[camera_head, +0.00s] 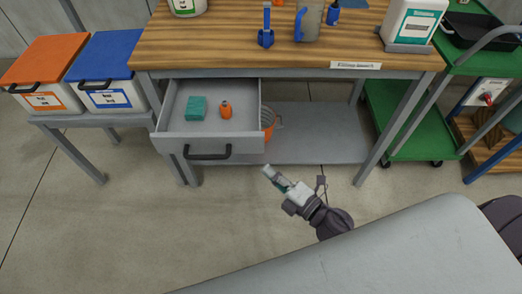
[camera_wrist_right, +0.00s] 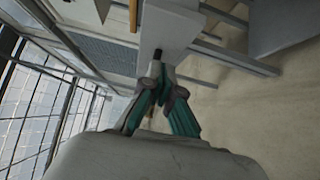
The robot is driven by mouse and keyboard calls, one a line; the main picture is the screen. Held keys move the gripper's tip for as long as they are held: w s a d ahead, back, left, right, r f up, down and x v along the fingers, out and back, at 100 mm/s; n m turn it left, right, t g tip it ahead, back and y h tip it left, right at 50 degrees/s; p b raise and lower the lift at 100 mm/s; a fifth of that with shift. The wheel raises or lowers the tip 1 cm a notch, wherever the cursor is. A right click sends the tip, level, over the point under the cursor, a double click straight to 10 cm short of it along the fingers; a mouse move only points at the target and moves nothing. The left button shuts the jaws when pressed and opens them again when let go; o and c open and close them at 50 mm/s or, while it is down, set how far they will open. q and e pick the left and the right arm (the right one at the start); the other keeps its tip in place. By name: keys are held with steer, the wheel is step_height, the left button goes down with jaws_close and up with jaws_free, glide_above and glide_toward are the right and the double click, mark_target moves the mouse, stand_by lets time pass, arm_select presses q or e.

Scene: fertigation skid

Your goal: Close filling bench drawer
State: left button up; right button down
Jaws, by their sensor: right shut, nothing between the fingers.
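The filling bench (camera_head: 300,68) has a wooden top and a label on its front edge. Its grey drawer (camera_head: 170,125) is pulled out at the left, with a dark handle (camera_head: 207,154) on its front. Inside lie a teal block (camera_head: 196,108) and a small orange item (camera_head: 226,109). My right gripper (camera_head: 268,173) is shut and empty, in front of the drawer and to the right of the handle, apart from it. In the right wrist view the gripper (camera_wrist_right: 157,58) has its fingertips together, with a pale grey panel beyond. My left gripper is not in view.
An orange-lidded box (camera_head: 45,62) and a blue-lidded box (camera_head: 105,57) stand on a low table at left. An orange bucket (camera_head: 268,122) sits on the lower shelf (camera_head: 320,135). A green cart (camera_head: 400,125) stands at right. The floor before the bench is clear.

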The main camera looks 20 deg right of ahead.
mark_target(251, 145)
steer(key=w, duration=0.4)
steer(key=w+a, duration=0.1)
steer(key=shift+w, duration=0.4)
steer(key=shift+w+d+p, duration=0.3)
steer(key=shift+w, duration=0.35)
